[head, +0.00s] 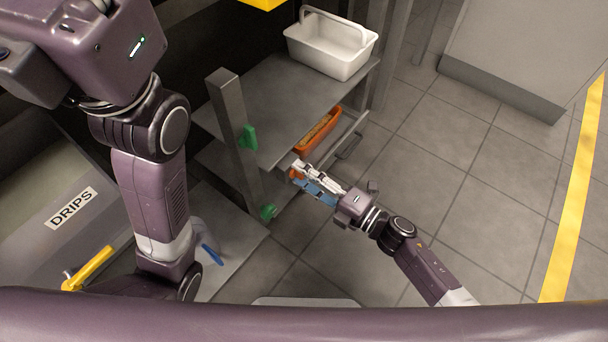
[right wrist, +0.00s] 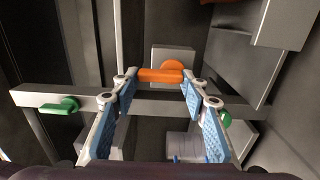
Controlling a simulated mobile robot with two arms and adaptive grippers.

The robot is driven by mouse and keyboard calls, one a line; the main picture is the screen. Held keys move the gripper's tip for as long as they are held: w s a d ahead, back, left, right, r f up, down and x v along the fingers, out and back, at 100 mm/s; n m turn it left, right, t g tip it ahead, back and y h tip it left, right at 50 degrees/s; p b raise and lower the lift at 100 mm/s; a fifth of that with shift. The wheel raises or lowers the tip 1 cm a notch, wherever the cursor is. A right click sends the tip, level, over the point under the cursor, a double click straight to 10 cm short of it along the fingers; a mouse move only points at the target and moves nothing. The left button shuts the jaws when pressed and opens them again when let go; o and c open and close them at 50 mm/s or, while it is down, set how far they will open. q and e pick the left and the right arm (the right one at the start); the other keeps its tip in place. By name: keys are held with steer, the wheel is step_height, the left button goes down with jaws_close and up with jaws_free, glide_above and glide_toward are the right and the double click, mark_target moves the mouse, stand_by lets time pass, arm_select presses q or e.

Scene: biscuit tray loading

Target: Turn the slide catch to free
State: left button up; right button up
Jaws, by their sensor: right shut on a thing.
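The slide catch is an orange lever (right wrist: 160,75) with a round hub on a grey plate (right wrist: 170,54). In the right wrist view the lever lies level, pointing left from its hub. My right gripper (right wrist: 159,79) is shut on it, with a fingertip at each end of the visible bar. In the head view my right gripper (head: 297,172) is at the frame below the shelf, and only a bit of orange shows at its tips. My left arm comes down at the left, but its gripper does not show.
Green handles (head: 249,138) (head: 268,212) sit on the grey frame near my right gripper. An orange tray (head: 318,130) lies under the upper shelf (head: 270,108). A white tub (head: 330,45) stands on that shelf. A yellow lever (head: 90,270) is by the DRIPS bin (head: 50,190). Floor at right is clear.

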steer(key=o, duration=1.2)
steer(key=shift+c, duration=0.2)
steer(key=v, duration=1.2)
steer(key=shift+d, duration=0.1)
